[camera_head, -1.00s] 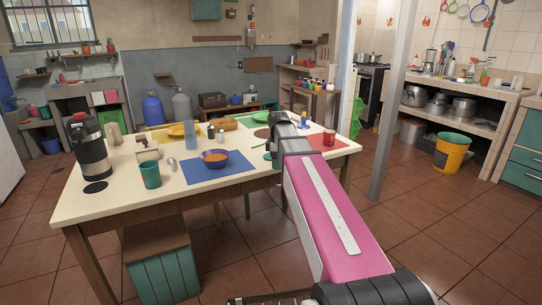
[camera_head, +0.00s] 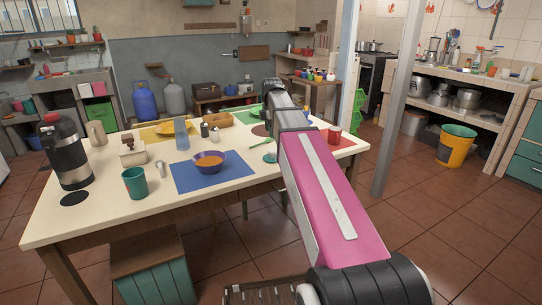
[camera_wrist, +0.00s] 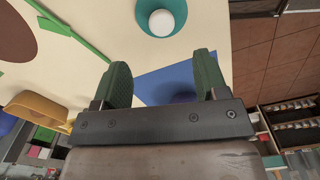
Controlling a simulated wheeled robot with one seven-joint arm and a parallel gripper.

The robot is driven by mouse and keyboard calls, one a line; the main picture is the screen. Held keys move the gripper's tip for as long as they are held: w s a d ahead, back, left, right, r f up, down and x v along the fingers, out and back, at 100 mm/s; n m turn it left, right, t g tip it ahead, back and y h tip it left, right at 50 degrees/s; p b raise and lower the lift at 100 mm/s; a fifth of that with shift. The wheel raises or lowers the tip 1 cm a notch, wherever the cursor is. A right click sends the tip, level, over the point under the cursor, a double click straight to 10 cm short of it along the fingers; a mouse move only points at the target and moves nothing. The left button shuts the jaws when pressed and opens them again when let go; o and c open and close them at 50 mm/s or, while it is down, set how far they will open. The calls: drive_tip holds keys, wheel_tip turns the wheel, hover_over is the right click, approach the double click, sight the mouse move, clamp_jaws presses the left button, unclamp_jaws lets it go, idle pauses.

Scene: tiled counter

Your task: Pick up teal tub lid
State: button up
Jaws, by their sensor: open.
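A round teal piece with a pale round middle, which looks like the teal tub lid (camera_wrist: 180,30), lies on the cream table at the top of the wrist view, cut by the frame edge. My arm hides the gripper in the head view.
A blue mat (camera_head: 213,177) with a purple bowl (camera_head: 208,168) is left of my arm. A teal cup (camera_head: 135,183), a black flask (camera_head: 66,153) and a blue glass (camera_head: 181,134) stand farther left. A grey post (camera_head: 401,100) stands right of the table.

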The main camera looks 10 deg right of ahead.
sight(271, 151)
drive_tip(key=shift+s+a+f, duration=0.1)
drive_tip(key=shift+f, duration=5)
drive_tip(key=c, duration=1)
